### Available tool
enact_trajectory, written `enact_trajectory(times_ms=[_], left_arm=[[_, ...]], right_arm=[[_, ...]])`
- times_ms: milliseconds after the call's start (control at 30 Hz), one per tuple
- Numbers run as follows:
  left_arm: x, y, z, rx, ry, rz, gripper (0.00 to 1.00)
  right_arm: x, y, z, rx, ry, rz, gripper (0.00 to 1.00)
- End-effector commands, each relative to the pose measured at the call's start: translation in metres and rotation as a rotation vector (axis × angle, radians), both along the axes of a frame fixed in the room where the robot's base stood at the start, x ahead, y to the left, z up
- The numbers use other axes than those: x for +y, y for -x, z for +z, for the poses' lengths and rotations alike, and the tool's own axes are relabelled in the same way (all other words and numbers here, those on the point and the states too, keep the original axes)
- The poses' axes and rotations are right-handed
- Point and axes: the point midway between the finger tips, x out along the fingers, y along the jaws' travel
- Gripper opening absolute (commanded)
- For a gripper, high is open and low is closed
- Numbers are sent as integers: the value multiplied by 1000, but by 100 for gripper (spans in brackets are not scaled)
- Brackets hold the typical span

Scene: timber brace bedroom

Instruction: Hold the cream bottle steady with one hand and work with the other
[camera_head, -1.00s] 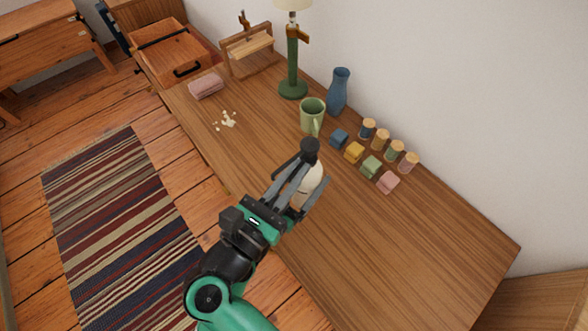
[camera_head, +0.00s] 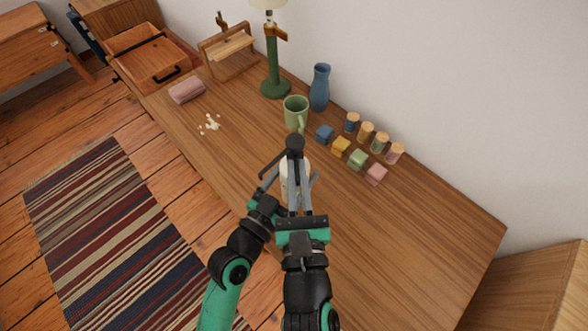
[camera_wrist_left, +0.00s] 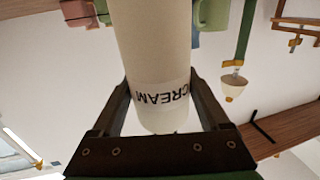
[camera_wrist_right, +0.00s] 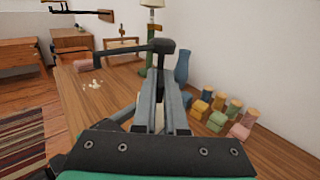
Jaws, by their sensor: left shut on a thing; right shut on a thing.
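The cream bottle (camera_head: 286,167) stands over the desk, its label upside down in the left wrist view (camera_wrist_left: 160,50). It has a dark pump top (camera_head: 294,144) with a spout pointing left, also plain in the right wrist view (camera_wrist_right: 160,47). My left gripper (camera_wrist_left: 162,98) is shut around the bottle's body, one finger on each side. My right gripper (camera_wrist_right: 160,92) has its fingers close together just below the pump head, shut on the pump. The exact contact is hidden by the fingers, and my right gripper covers much of the bottle in the head view.
A green mug (camera_head: 296,112) and blue vase (camera_head: 320,88) stand behind the bottle. Several colored blocks (camera_head: 341,146) and cork-topped jars (camera_head: 366,132) lie to the right. A lamp (camera_head: 274,65), pink cloth (camera_head: 187,91) and cream-colored bits (camera_head: 211,123) are further left. The desk's right side (camera_head: 430,220) is clear.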

Motion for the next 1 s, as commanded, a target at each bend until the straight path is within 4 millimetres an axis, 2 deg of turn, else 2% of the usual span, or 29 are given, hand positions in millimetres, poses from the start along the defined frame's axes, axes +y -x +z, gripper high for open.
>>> enact_trajectory(times_ms=[33,467,500,633,1000], left_arm=[[-1,1,-1,0,0,-2,4],[-1,0,0,1,1,-2,4],[-1,0,0,1,1,-2,4],[-1,0,-1,1,0,-2,4],[0,0,-1,2,0,-1,4]], right_arm=[[-2,-1,-7,16,5,2,0],[0,0,-7,16,4,16,0],[0,0,-7,16,4,16,17],[0,0,-5,11,3,17,40],[0,6,-2,4,0,18,40]])
